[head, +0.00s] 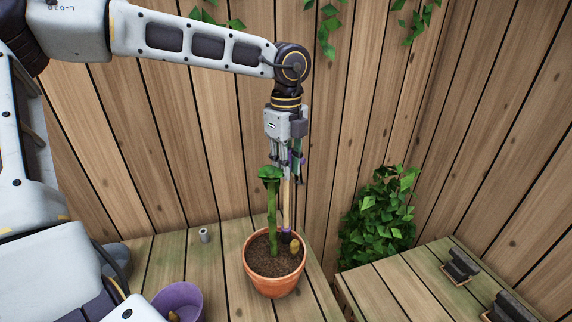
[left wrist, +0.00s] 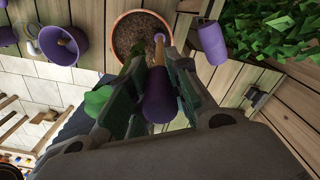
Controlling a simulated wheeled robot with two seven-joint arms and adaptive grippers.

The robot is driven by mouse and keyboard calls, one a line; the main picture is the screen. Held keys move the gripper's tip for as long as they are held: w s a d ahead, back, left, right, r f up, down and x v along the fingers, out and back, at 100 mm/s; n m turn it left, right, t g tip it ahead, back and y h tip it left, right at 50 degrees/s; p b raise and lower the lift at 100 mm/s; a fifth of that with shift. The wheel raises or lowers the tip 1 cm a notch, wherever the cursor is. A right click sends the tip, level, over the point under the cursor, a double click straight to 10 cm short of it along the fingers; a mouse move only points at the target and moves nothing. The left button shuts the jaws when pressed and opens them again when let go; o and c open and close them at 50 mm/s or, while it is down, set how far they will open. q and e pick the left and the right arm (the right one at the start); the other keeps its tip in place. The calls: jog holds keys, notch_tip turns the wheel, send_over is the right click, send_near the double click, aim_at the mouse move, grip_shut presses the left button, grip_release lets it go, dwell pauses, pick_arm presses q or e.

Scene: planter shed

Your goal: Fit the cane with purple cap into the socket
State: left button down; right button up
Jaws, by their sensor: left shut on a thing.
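The cane (head: 287,205) is a pale wooden rod standing near upright over the terracotta pot (head: 273,288). Its purple cap (left wrist: 159,97) sits between the fingers of my left gripper (head: 287,165), which is shut on the cane near its top. In the left wrist view the rod runs from the cap down to a small purple socket (left wrist: 159,38) in the pot's soil. The socket also shows in the head view (head: 286,236), at the rod's lower end. I cannot tell whether the end is inside it or just above. My right gripper is out of view.
A green stem (head: 272,220) with a leafy top stands in the pot close beside the cane. A short tan stub (head: 295,246) is in the soil. A purple pot (head: 178,300) and grey cylinder (head: 204,235) stand left. Ivy (head: 378,222) and plank walls lie behind.

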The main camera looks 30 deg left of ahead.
pick_arm(q)
jog(key=c, duration=1.3)
grip_release()
jog(key=shift+f, duration=0.1)
jog(key=shift+o, duration=0.2)
jog(key=shift+r, duration=6.05)
